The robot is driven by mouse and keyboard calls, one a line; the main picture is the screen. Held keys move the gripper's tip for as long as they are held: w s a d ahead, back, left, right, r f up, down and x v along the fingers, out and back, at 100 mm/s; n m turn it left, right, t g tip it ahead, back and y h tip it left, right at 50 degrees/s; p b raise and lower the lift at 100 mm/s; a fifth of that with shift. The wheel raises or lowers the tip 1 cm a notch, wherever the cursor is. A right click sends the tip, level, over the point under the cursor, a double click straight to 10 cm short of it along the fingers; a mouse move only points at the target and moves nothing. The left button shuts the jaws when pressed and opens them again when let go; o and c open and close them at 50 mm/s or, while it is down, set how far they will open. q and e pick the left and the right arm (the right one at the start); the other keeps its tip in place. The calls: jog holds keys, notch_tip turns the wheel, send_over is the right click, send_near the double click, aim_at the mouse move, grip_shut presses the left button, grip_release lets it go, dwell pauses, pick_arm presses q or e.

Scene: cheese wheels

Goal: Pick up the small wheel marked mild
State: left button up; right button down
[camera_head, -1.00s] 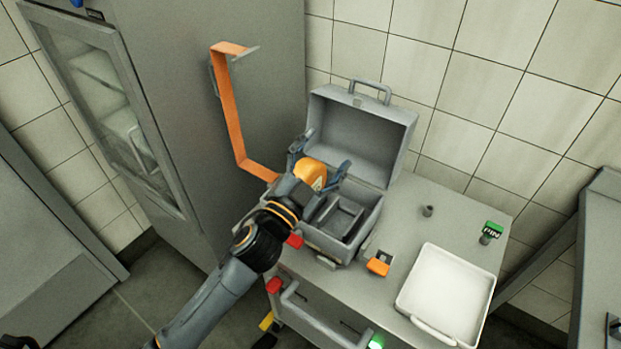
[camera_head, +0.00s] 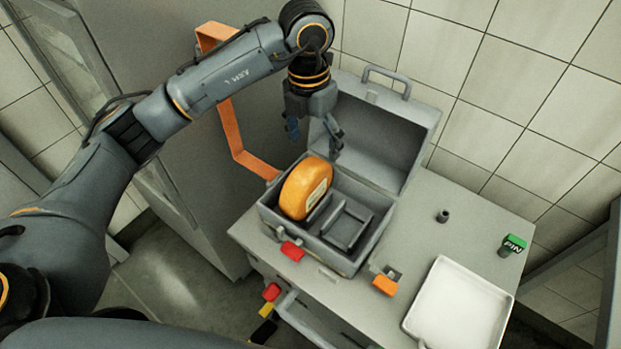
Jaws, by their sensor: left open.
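One orange cheese wheel (camera_head: 305,189) with a pale label stands on edge in the left part of the open grey box (camera_head: 362,262). The writing on its label is too small to read. My left gripper (camera_head: 312,142) is open and empty, pointing down just above the wheel and apart from it, in front of the raised lid (camera_head: 376,135). My right gripper is not in view.
A grey divider (camera_head: 347,228) fills the box's right part. On the counter (camera_head: 412,228) are a white tray (camera_head: 459,306), a green PIN piece (camera_head: 513,244), a small dark cylinder (camera_head: 442,216) and an orange-topped piece (camera_head: 384,285). An orange strap-like bracket (camera_head: 240,147) rises left of the box.

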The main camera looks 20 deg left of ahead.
aim_at(307, 170)
pick_arm(q)
jog(key=shift+w+a+r+y, duration=0.2)
jog(key=shift+a+y, duration=0.1)
jog(key=shift+a, duration=0.35)
jog(key=shift+s+a+f, duration=0.1)
jog(key=shift+f, duration=0.3)
notch_tip(307, 170, down, 8)
jog(key=shift+r+p, duration=0.25)
jog(key=shift+p, duration=0.8)
jog(key=shift+f, duration=0.25)
notch_tip(307, 170, down, 4)
jog(key=shift+r+p, duration=0.15)
jog(key=shift+p, duration=1)
jog(key=shift+f, duration=0.55)
jog(key=shift+c, duration=1.3)
grip_shut()
jog(key=shift+w+r, duration=0.15)
jog(key=shift+w, duration=0.05)
